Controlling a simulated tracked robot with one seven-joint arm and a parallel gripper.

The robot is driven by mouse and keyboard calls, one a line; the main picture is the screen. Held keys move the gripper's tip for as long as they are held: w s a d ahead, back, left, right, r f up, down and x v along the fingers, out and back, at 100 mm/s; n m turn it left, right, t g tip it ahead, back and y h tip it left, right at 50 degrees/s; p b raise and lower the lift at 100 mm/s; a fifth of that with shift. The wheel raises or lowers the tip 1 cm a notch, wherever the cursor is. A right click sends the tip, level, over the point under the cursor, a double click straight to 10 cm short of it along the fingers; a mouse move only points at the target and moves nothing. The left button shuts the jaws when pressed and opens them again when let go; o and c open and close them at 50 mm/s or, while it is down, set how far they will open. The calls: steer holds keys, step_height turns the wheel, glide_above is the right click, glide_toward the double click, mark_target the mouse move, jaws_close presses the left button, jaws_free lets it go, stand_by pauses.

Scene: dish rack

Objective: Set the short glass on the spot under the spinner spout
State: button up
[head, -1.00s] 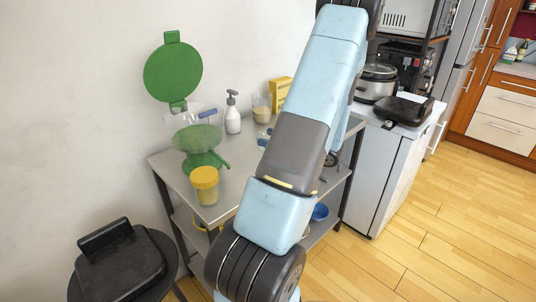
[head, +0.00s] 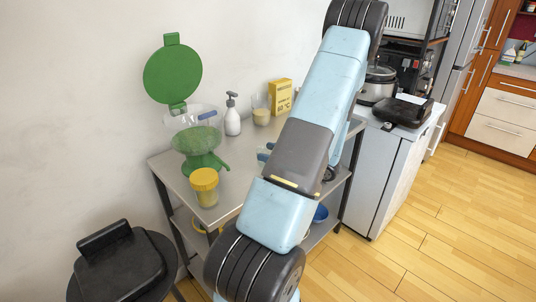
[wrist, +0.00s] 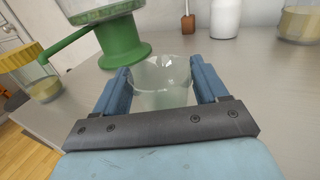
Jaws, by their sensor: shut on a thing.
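The short glass (wrist: 162,88) is clear and stands upright between the fingers of my gripper (wrist: 162,78), which is shut on it. In the wrist view the spinner's green base (wrist: 122,42) is just beyond the glass, slightly left. Its green spout (wrist: 66,42) slopes down to the left, apart from the glass. In the head view the spinner has a clear bowl (head: 197,138) and a raised green lid (head: 172,75). My arm hides the glass there; only a bit of blue gripper shows right of the spinner.
A yellow-lidded jar (head: 205,187) stands near the table's front left, close to the spout. A white pump bottle (head: 232,118), a part-filled glass (head: 261,110) and a yellow box (head: 280,97) stand at the back. The grey table top (wrist: 85,92) is bare between jar and glass.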

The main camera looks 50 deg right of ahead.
steer(key=shift+f, duration=0.15)
steer(key=o, duration=1.2)
steer(key=shift+s+d, duration=0.1)
steer(key=v, duration=1.4)
steer(key=w+a+r+n+g+y, duration=0.5)
steer(key=w+a+r+n+g, duration=0.25)
steer(key=w+a, duration=0.3)
steer(key=a+r+n+g+h, duration=0.2)
steer(key=a+r+n+g, duration=0.1)
steer(key=a, duration=0.5)
steer(key=w+a+r+n+g+h, duration=0.1)
steer(key=a+r+n+g, duration=0.2)
steer(key=a+r+n, duration=0.2)
steer(key=a+r+n+g+h, duration=0.2)
steer(key=a+r+n+g, duration=0.1)
steer(key=a+n, duration=0.5)
steer(key=a+r, duration=0.1)
steer(key=a, duration=0.2)
steer(key=shift+w+a+h, duration=0.3)
steer(key=shift+a, duration=0.1)
steer(key=shift+o, duration=0.2)
steer(key=s+a+r+n+t+h, duration=0.4)
steer(key=a+r+n, duration=0.3)
steer(key=a+n, duration=0.2)
steer(key=shift+s+a+r+t, duration=0.2)
steer(key=shift+s+r+t, duration=0.2)
steer(key=shift+s, duration=0.15)
